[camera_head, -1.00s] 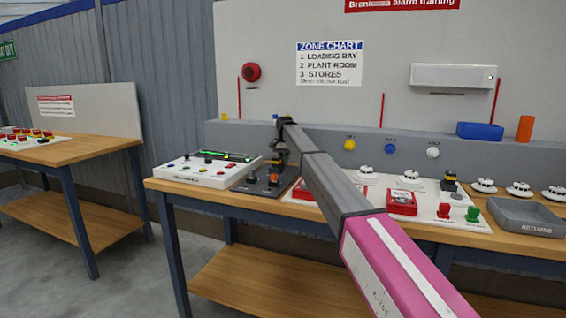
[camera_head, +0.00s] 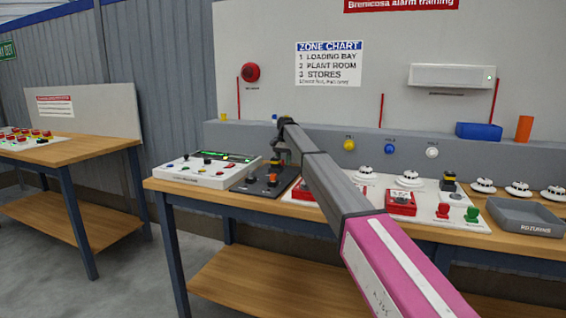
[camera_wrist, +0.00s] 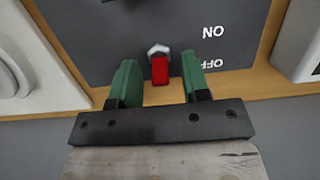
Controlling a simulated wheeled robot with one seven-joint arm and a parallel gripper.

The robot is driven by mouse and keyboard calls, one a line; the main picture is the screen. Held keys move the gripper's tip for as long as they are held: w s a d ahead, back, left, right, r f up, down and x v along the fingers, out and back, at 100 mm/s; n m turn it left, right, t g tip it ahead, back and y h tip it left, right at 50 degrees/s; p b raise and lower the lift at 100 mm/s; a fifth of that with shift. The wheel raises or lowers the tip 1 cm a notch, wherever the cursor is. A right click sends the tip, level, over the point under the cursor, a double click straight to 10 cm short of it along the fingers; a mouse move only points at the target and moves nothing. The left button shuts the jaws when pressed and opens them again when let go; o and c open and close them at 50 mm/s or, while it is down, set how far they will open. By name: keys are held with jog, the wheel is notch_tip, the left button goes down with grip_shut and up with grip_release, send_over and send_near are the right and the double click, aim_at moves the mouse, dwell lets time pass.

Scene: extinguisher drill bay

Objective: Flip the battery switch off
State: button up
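The battery switch (camera_wrist: 160,68) shows in the wrist view as a red lever with a silver hex collar on a dark panel (camera_wrist: 110,45). The panel carries the words ON and OFF, upside down in this view, to the right of the lever. The lever's tip points toward the OFF side of the picture, but its tilt is hard to judge. My gripper (camera_wrist: 160,80) is open, with one green finger on each side of the lever and a gap to each. In the head view, my gripper (camera_head: 280,158) is over the dark panel (camera_head: 250,186), and my arm hides part of the bench.
A white control panel (camera_head: 196,177) stands left of the dark panel. To the right are a white board with red boxes (camera_head: 400,204), several white detectors and a grey returns tray (camera_head: 525,216). A grey ledge (camera_head: 310,138) runs behind.

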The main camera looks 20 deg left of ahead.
jog(key=shift+r, duration=0.1)
jog(key=v, duration=1)
jog(key=shift+r, duration=0.3)
